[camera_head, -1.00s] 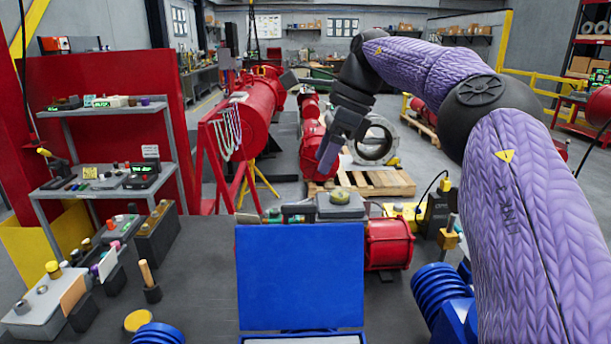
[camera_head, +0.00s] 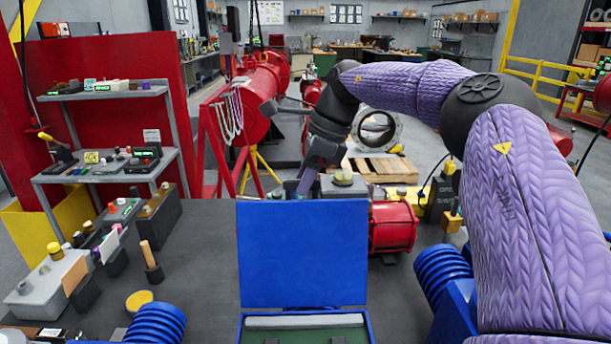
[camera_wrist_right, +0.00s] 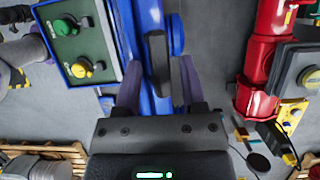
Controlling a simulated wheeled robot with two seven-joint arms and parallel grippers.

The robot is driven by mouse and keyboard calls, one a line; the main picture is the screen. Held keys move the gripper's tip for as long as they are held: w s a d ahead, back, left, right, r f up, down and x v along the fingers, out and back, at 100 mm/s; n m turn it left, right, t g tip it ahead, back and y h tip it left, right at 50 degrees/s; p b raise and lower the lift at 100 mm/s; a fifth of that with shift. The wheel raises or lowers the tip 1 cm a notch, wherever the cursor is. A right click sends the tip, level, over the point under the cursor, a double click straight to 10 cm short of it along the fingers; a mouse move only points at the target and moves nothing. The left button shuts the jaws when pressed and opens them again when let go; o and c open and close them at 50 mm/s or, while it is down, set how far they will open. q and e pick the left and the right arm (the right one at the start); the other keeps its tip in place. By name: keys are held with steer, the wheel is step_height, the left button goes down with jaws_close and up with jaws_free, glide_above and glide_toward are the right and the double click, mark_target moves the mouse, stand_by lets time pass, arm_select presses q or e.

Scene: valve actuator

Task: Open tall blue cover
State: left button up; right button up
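The tall blue cover (camera_head: 302,253) stands upright as a flat panel at the lower middle of the head view, on a blue box with a green inside (camera_head: 300,338). In the right wrist view, the green panel (camera_wrist_right: 93,45) carries a green knob and a yellow knob. A blue edge (camera_wrist_right: 150,20) and a black bar (camera_wrist_right: 160,62) lie ahead of the fingers. My right gripper (camera_head: 306,184) is just behind the cover's top edge; its tips are partly hidden. In the wrist view its purple fingers (camera_wrist_right: 160,88) are apart; contact cannot be told. My left gripper is not in view.
Red pipework (camera_head: 392,227) stands right of the cover. A grey box (camera_head: 42,290) and a wooden-handled tool (camera_head: 150,258) are on the dark table at left. A steel shelf (camera_head: 110,175) is farther left. Bare tabletop lies left of the cover.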

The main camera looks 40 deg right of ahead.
jaws_close()
stand_by(1.2)
